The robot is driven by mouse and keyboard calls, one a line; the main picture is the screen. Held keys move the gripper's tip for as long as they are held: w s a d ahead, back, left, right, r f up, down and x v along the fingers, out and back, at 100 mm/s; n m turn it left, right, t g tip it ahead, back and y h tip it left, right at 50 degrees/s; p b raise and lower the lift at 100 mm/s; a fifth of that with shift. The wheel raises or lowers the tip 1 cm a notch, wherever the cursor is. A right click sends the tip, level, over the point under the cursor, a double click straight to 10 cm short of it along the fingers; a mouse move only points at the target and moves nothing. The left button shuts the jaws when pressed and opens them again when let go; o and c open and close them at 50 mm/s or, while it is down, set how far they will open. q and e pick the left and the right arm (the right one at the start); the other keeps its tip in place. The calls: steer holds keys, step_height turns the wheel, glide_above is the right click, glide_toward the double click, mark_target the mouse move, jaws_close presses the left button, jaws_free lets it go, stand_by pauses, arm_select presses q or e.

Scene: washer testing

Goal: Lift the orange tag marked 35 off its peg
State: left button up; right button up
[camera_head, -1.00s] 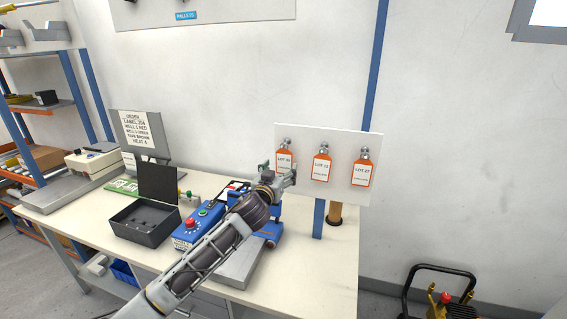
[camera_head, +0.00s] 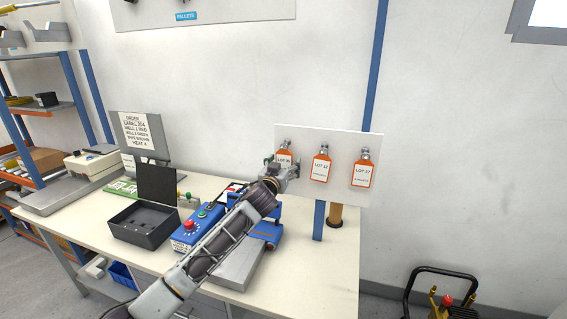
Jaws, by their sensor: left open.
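Three orange tags with white labels hang from pegs on a white board (camera_head: 343,145). The left tag (camera_head: 284,151) is partly covered by my left gripper (camera_head: 281,162); its label starts with LOT, but its number is too small to read surely. The middle tag (camera_head: 321,165) and the right tag (camera_head: 362,170), which seems to read LOT 27, hang clear. My left gripper is open at the lower part of the left tag. Whether its fingers touch the tag cannot be told. My right gripper is not in view.
Below my left arm on the table (camera_head: 316,264) stand a blue control box (camera_head: 186,238) with a red button and an open black case (camera_head: 143,222). A sign stand (camera_head: 139,133) is behind. A blue post (camera_head: 319,219) stands beneath the board.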

arm_select(q)
steer(key=shift+c, duration=0.4)
steer(key=c, duration=0.9)
steer(key=shift+o, duration=0.2)
steer(key=shift+r+p, duration=0.5)
steer(key=shift+r, duration=0.2)
